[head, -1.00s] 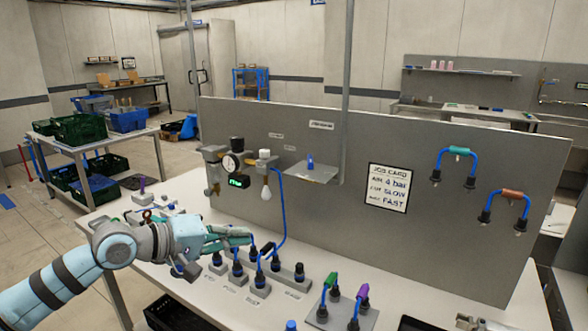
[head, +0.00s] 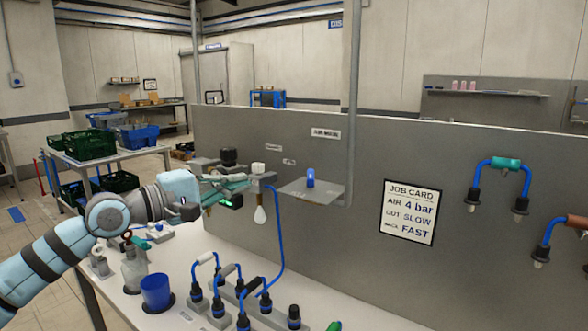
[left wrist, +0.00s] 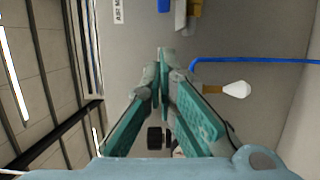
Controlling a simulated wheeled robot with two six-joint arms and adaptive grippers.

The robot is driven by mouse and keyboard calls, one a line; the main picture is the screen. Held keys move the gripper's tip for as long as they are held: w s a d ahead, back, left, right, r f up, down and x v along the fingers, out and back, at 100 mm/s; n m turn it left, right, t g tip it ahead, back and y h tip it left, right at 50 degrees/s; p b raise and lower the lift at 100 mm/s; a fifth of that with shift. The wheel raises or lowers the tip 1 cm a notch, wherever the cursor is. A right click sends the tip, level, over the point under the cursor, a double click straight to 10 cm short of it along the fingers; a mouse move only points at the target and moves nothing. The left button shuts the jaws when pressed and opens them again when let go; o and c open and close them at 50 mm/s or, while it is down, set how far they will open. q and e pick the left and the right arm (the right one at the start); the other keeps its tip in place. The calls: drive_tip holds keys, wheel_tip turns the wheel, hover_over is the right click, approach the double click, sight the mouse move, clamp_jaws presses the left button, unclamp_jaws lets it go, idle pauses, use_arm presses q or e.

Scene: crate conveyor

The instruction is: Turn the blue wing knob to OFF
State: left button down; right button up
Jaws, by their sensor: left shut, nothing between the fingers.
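No blue wing knob can be made out for certain. A small upright blue piece (head: 310,178) stands on a grey shelf on the panel; I cannot tell whether it is the knob. My left gripper (head: 247,180) is shut and empty, in front of the air unit with its black knob (head: 228,156). Its tips are close to the unit's white-topped part (head: 258,168); contact cannot be told. The gripper hides the gauge and much of the unit. In the left wrist view the shut fingers (left wrist: 163,62) point at the panel. My right gripper is out of view.
A white bulb-shaped part (head: 260,215) and a blue hose (head: 281,245) hang below the unit. Several plugs with blue leads stand on the bench below. A blue cup (head: 157,292) stands at the front left. A job card (head: 409,211) is on the panel.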

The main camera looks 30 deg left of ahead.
sight(292, 184)
use_arm(q)
drive_tip(key=p+x, duration=0.2)
drive_tip(key=x, duration=0.1)
drive_tip(key=d+p+x, duration=0.1)
drive_tip(key=p+x, duration=0.1)
drive_tip(key=x, duration=0.2)
drive_tip(key=s+d+p+x, duration=0.1)
drive_tip(key=p+x, duration=0.1)
drive_tip(key=x, duration=0.2)
drive_tip(key=shift+w+d+r+p, duration=0.1)
drive_tip(key=shift+w+d+p, duration=0.1)
drive_tip(key=shift+d+p, duration=0.15)
drive_tip(key=shift+w+d+m+g+h, duration=0.15)
drive_tip(key=shift+w+m+g+h, duration=0.15)
drive_tip(key=shift+m+h, duration=0.3)
